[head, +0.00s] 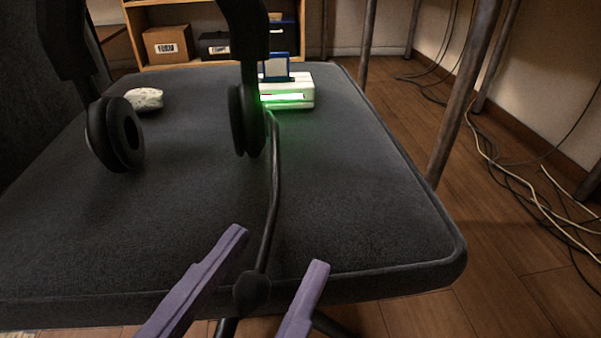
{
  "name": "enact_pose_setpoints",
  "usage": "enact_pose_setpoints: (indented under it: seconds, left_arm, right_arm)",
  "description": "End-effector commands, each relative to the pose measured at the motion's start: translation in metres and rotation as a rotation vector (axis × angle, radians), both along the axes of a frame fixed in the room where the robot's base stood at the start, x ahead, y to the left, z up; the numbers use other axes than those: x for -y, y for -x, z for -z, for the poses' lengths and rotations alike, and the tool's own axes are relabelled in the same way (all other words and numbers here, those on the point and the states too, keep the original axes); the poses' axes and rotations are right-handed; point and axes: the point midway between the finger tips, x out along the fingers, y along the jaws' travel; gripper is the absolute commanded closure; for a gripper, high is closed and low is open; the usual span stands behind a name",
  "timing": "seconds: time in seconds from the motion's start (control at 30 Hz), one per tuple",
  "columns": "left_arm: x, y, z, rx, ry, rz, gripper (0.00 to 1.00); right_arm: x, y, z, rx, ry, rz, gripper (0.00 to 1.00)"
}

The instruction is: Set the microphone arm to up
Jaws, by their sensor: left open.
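A black headset shows in the head view, its two ear cups (118,134) hanging over a dark seat and its top cut off by the frame. The thin microphone arm (274,185) starts at the right-hand ear cup (246,120) and runs down the picture. It ends in a dark round microphone tip (252,292). My left gripper (279,248) has two purple fingers, spread open. The lower part of the microphone arm and its tip appear between the fingers, with a gap on each side. My right gripper is not in view.
The dark seat (350,200) has a pale lump (145,99) and a white device (300,88) glowing green on it. Shelves with boxes (168,45) stand behind. Metal legs (455,110) and loose cables (535,195) are at the right.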

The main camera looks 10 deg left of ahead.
Motion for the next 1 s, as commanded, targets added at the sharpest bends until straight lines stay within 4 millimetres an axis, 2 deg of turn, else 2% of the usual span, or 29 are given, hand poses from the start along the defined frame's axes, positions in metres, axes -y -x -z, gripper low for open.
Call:
enact_pose_setpoints:
  seconds: [0.13,0.6,1.0]
  left_arm:
    - [-0.0001,0.0002,-0.0002,0.000,0.000,0.000,0.47]
    - [-0.0001,0.0006,0.0002,-0.001,0.000,0.000,0.99]
    - [-0.0001,0.0006,0.0003,-0.001,0.000,0.000,1.00]
  right_arm:
    - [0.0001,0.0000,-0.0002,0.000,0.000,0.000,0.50]
    - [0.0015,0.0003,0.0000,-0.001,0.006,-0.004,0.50]
    - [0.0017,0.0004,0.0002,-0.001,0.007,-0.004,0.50]
